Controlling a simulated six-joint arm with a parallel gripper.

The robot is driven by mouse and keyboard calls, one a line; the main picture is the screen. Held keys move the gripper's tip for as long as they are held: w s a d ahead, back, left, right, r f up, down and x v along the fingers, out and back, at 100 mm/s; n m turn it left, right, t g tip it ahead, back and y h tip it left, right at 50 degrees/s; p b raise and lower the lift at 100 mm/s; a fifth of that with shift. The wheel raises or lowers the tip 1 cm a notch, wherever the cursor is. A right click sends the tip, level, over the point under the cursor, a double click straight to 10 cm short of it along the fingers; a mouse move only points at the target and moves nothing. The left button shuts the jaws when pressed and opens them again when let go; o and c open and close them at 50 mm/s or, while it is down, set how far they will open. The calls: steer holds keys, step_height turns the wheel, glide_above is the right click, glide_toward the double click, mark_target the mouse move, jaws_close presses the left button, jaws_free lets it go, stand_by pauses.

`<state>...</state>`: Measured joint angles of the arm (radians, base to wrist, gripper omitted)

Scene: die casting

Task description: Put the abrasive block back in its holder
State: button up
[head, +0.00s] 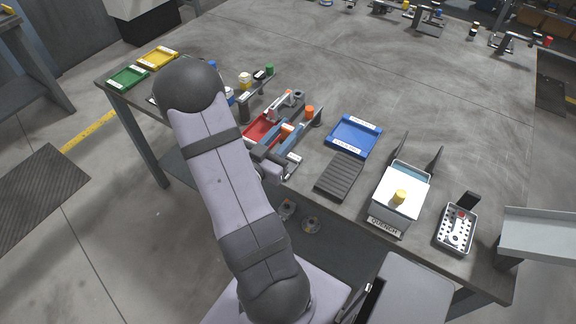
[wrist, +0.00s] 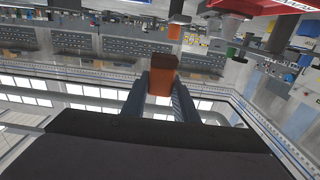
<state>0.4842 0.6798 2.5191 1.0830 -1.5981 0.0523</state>
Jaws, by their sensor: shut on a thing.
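The abrasive block (wrist: 162,78) is an orange-brown block, upright between the two blue-grey fingers of my gripper (wrist: 162,88) in the wrist view. The fingers are shut on its sides and its far end sticks out past them. In the head view my gripper (head: 286,137) is over the front of the bench, beside the red tray (head: 261,126), with the block (head: 287,130) showing small between the fingers. I cannot make out for certain which fixture is the block's holder; my arm and gripper cover part of this area.
A blue tray (head: 354,137) and a dark ribbed mat (head: 340,175) lie right of the gripper. The quench box (head: 401,193) and a perforated tray (head: 456,229) stand farther right. Small fixtures crowd the left, near an orange-topped item (head: 309,112). The bench's back middle is clear.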

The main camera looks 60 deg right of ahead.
steer(key=shift+f, duration=5.1)
steer(key=shift+f, duration=0.1)
steer(key=o, duration=1.1)
steer(key=shift+c, duration=0.2)
steer(key=shift+r, duration=0.25)
steer(key=shift+a+f+b, duration=0.2)
steer(key=shift+a+b, duration=0.15)
steer(key=shift+a, duration=0.35)
steer(key=a+b, duration=0.2)
steer(key=a, duration=0.8)
steer(key=shift+a, duration=0.3)
steer(key=shift+r, duration=0.1)
